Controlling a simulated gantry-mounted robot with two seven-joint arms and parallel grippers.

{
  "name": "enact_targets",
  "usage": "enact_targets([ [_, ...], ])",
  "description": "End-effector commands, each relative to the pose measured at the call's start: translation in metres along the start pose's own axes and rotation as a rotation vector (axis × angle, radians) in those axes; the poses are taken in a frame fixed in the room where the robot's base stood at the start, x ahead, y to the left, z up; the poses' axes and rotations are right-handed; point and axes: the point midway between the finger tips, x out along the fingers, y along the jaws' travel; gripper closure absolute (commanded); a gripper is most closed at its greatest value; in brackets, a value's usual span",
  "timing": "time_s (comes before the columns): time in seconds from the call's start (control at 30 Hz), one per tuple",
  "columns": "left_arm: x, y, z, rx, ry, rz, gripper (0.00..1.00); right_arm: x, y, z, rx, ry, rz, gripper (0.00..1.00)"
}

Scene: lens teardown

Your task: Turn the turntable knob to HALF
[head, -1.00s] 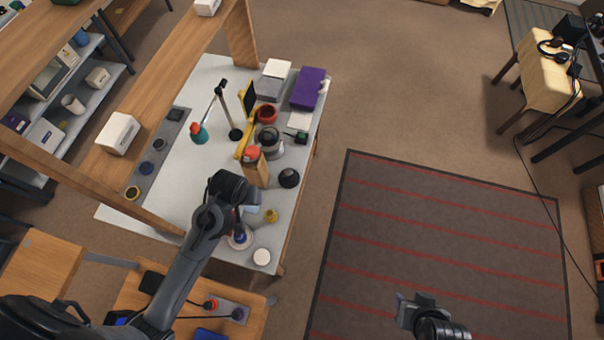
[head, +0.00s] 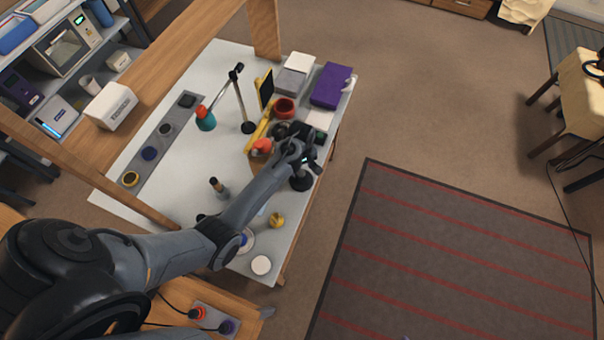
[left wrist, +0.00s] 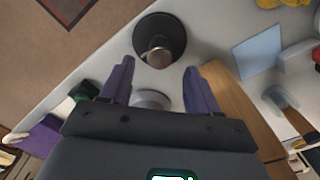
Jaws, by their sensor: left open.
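My left gripper (head: 312,163) is open and empty at the right side of the white worktable (head: 185,185). In the left wrist view its two purple fingers (left wrist: 160,85) point toward a round black base with a knob-like metallic top (left wrist: 160,50), just beyond the fingertips. That black piece (head: 301,184) also shows below the gripper in the head view. A pale round part (left wrist: 152,98) lies between the fingers, partly hidden by the gripper body. I cannot tell which part is the turntable knob, and no HALF mark is legible. My right gripper is out of view.
A wooden block with an orange-red top (head: 261,147), a red ring (head: 284,107) and a purple box (head: 331,85) stand near the gripper. A brass piece (head: 277,220) and a white disc (head: 261,265) lie nearer the front.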

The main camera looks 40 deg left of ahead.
Motion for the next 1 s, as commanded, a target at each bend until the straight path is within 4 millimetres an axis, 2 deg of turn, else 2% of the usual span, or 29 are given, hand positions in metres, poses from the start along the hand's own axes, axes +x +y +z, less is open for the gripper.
enact_targets([
  [0.1,0.021,0.0,0.0,-0.001,-0.001,-0.002,0.39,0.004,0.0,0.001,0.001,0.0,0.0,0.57],
  [0.3,0.046,0.0,0.001,0.001,-0.001,-0.001,0.39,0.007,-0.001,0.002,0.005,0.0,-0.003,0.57],
  [0.5,0.057,0.0,0.0,0.001,0.0,0.001,0.39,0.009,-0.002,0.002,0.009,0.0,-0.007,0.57],
  [0.8,0.059,0.0,0.0,0.001,0.001,0.001,0.39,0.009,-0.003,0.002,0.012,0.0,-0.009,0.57],
  [0.83,0.059,0.0,0.0,0.001,0.001,0.001,0.4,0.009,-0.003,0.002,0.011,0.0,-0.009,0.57],
  [1.0,0.059,0.0,0.0,0.001,0.001,0.001,0.67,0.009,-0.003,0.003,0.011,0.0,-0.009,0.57],
])
